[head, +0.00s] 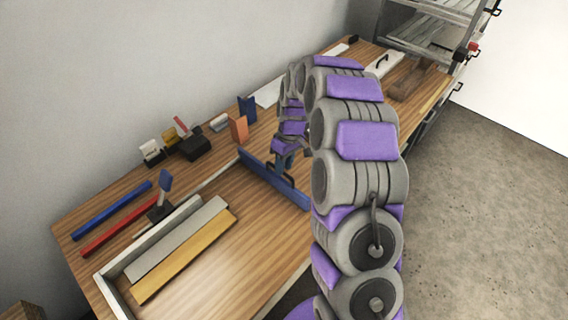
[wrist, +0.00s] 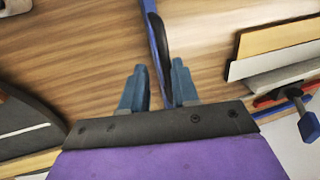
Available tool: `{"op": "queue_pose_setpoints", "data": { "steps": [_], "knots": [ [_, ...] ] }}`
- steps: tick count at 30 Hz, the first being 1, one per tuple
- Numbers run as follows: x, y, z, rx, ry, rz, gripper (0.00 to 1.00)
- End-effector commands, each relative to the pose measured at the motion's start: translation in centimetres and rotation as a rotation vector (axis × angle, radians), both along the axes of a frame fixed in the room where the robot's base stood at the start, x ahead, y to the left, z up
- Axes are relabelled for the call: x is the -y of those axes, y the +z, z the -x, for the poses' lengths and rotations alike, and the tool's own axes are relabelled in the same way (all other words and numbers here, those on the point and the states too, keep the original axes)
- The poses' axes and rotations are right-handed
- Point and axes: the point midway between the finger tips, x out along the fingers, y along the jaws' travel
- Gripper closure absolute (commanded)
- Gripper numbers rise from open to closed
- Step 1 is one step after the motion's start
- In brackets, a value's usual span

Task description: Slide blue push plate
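The blue push plate (head: 259,171) is a long, low blue bar standing on edge across the wooden table. A dark handle is on its face. In the wrist view the plate (wrist: 154,38) is seen edge-on with the dark curved handle (wrist: 159,40) beside it. My gripper (head: 284,166) is at the plate, partly hidden by my arm in the head view. In the wrist view my gripper's (wrist: 158,66) two blue-grey fingers are apart, with the handle's near end between them. Whether either finger touches the handle is unclear.
A grey strip (head: 178,240) and a yellow strip (head: 186,256) lie in the white-edged tray area at the left. Blue (head: 113,210) and red (head: 120,226) bars lie behind. An orange block (head: 238,129) stands just behind the plate. Bare wood lies in front of the plate.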

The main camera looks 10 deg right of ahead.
Motion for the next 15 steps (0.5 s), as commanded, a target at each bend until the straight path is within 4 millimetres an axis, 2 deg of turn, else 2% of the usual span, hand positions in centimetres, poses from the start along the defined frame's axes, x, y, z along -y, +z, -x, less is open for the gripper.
{"op": "queue_pose_setpoints", "data": {
  "steps": [1,9,15],
  "knots": [
    [-0.15,0.00,0.00,0.000,0.001,0.001,0.75],
    [-0.02,0.01,-0.01,0.000,0.001,0.000,1.00],
    [0.16,0.02,-0.04,0.001,0.001,-0.003,1.00]
  ]
}}
